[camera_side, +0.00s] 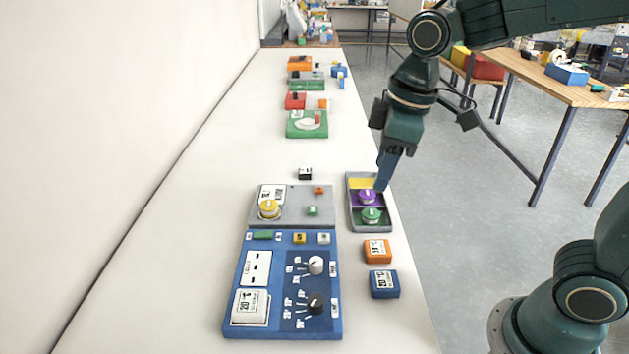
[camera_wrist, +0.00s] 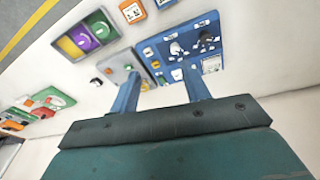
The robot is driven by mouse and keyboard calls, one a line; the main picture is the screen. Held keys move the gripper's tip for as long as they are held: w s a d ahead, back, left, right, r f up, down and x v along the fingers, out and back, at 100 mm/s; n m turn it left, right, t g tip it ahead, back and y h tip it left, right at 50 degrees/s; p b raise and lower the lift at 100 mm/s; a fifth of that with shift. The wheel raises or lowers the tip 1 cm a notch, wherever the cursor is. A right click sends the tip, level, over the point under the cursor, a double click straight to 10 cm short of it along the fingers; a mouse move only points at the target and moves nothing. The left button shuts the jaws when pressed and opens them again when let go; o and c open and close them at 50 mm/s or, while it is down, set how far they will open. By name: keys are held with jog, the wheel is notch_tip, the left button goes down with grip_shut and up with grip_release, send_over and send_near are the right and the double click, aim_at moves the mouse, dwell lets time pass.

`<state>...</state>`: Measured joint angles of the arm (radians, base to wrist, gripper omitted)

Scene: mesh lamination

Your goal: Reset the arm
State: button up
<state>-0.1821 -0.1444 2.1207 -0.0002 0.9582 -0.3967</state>
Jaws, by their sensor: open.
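My gripper (camera_side: 384,184) hangs from my arm with its blue fingers pointing down. In the side view its tips overlap the right edge of a grey tray (camera_side: 354,226) with yellow, purple and green sections; I cannot tell the exact height. The wrist view shows my gripper (camera_wrist: 160,72) with its two fingers apart and nothing between them. The fingers there overlap the grey panel (camera_wrist: 113,67) and the blue panel (camera_wrist: 212,30).
The blue panel (camera_side: 292,328) with dials and the grey panel (camera_side: 293,208) lie on the white table. An orange block (camera_side: 377,251), a blue block (camera_side: 384,284) and a small black block (camera_side: 305,174) lie nearby. A green device (camera_side: 294,133) sits farther back. The table's left side is clear.

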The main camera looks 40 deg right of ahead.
jog(key=s+d+m+t, duration=0.1)
jog(key=s+d+m, duration=0.1)
jog(key=s, duration=0.4)
jog(key=s+d+r+m+t, duration=0.1)
jog(key=s+d+m+t, duration=0.1)
jog(key=s, duration=0.5)
jog(key=shift+s+d+m, duration=0.15)
jog(key=shift+d+m, duration=0.7)
jog(key=shift+m, duration=0.45)
